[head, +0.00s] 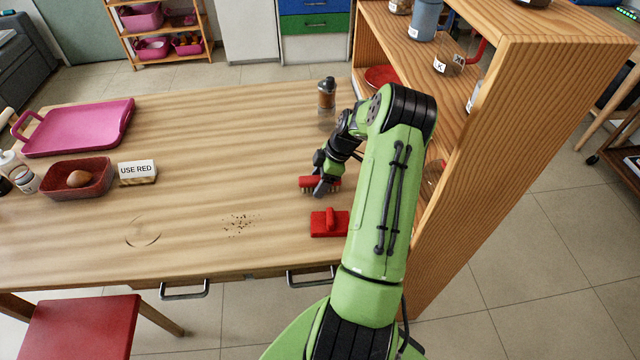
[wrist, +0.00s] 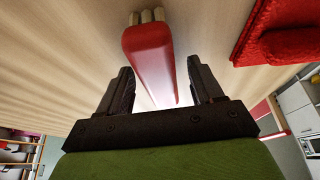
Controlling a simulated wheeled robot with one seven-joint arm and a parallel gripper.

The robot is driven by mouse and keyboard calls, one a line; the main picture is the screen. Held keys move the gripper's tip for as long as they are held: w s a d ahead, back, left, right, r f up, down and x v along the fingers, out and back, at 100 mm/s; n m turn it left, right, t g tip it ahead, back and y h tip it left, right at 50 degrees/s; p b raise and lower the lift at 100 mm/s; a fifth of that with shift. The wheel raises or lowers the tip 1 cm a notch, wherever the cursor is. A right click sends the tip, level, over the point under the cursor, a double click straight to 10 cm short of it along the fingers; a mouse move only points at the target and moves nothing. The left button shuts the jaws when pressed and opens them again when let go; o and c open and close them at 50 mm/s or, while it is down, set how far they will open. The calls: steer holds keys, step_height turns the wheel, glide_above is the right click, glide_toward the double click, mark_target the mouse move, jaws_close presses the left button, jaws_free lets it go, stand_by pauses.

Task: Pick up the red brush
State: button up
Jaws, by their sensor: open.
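The red brush (head: 306,181) lies on the wooden table, pale bristles showing along its lower edge in the head view. My gripper (head: 322,186) is down at the brush and hides part of it. In the wrist view the red brush (wrist: 148,48) runs lengthwise between the two dark fingers of my gripper (wrist: 160,68). The fingers are open, with a gap visible on each side of the brush. The brush's near end is hard to make out against a bright patch.
A red block with a raised grip (head: 329,224) lies just in front of the brush. A shaker bottle (head: 326,95) stands behind. The wooden shelf (head: 490,130) rises close on the right. Dark crumbs (head: 240,224) and a "USE RED" sign (head: 137,172) are to the left.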

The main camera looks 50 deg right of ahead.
steer(key=shift+f+b, duration=0.25)
steer(key=shift+b, duration=0.1)
steer(key=shift+c, duration=0.5)
steer(key=c, duration=1)
